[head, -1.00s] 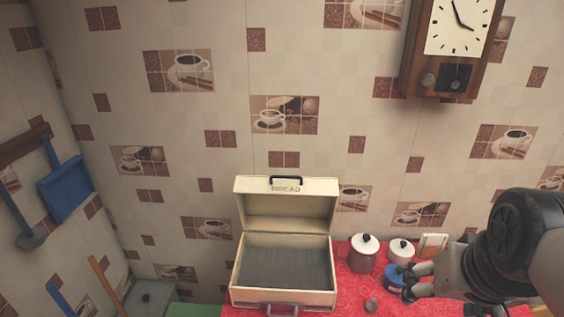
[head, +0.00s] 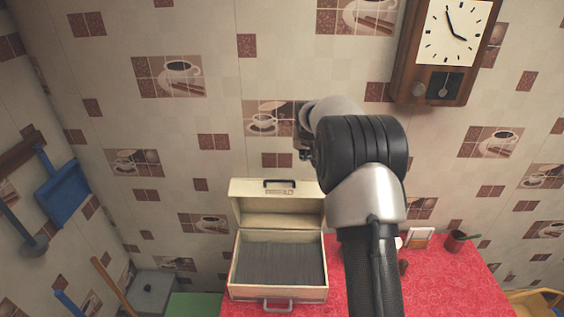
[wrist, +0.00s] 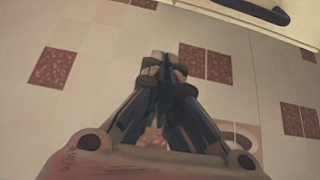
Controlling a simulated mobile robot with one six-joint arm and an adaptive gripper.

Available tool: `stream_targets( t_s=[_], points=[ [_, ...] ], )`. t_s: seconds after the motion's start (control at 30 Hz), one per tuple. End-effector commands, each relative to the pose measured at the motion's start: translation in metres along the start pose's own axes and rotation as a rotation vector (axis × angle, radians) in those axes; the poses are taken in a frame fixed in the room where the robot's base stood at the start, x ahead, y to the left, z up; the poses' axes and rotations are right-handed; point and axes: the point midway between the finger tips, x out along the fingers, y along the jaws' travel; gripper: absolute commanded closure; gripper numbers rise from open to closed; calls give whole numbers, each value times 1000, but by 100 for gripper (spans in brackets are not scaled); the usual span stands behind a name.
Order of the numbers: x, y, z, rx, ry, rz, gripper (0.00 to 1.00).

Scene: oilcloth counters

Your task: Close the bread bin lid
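The cream bread bin (head: 278,293) stands open on the red counter, with a dark ribbed interior and a grey front handle. Its lid (head: 275,207) is raised and leans back, with a black handle on its top edge. In the wrist view the cream lid edge (wrist: 285,27) and its black handle show at the top right. My gripper (wrist: 161,58) has its fingers together and holds nothing, with the tiled wall behind it. In the head view it is mostly hidden behind my arm, above and right of the lid.
My arm hides most of the canisters right of the bin. A card holder (head: 418,238) and a dark red pot (head: 456,241) stand at the back of the red counter (head: 455,285). A pendulum clock (head: 447,50) hangs at upper right. The counter's right front is clear.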

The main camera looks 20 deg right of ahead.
Motion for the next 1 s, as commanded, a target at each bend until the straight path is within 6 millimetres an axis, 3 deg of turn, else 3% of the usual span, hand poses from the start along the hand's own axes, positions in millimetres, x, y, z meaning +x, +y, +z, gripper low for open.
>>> stream_targets(
  t_s=[0.67,1.0],
  points=[
    [101,1,2,-1,-2,1,100],
    [90,0,25,-1,-2,0,100]
  ],
)
